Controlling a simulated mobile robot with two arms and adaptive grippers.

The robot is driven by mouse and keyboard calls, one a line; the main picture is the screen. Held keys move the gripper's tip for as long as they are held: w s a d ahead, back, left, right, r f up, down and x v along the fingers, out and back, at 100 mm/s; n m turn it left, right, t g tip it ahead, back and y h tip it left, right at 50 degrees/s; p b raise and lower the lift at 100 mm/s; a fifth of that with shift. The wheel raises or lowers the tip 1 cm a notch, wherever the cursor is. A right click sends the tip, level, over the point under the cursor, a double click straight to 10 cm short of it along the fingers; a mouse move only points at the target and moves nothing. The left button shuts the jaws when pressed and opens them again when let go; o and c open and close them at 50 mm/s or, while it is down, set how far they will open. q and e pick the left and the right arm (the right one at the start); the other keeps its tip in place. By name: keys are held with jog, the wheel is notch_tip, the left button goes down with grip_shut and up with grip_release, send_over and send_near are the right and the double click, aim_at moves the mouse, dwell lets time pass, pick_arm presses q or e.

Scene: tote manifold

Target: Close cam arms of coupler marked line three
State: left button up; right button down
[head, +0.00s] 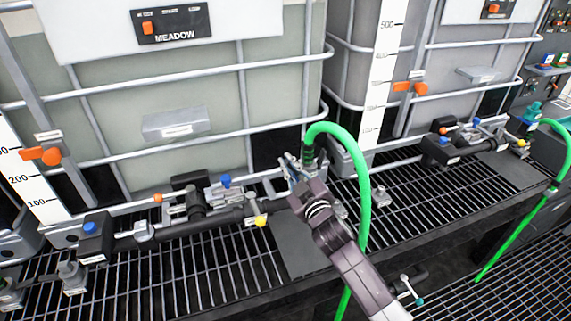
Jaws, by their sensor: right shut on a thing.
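A green hose (362,190) arches up and bends down into a dark coupler (308,150) in front of the gap between the two big tanks. My right gripper (294,170) is at this coupler, its arm coming in from the lower right. It is shut on a part of the coupler; the fingers and wrist hide which cam arm or part this is. The marking on the coupler is too small to read. My left gripper is not in view.
A left pipe manifold (205,220) with blue, orange and yellow knobs runs along the grating (190,275). A similar right manifold (465,140) ends near a second green hose (515,230). The caged left tank (110,105) stands behind.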

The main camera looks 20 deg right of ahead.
jog(key=shift+d+r+m+p, duration=0.1)
jog(key=shift+d+m+p, duration=0.15)
jog(key=shift+m, duration=0.45)
jog(key=shift+d+r+m+p, duration=0.15)
jog(key=shift+d+m, duration=0.1)
jog(key=shift+m, duration=0.45)
jog(key=shift+f, duration=0.1)
jog(key=c, duration=2.1)
grip_release()
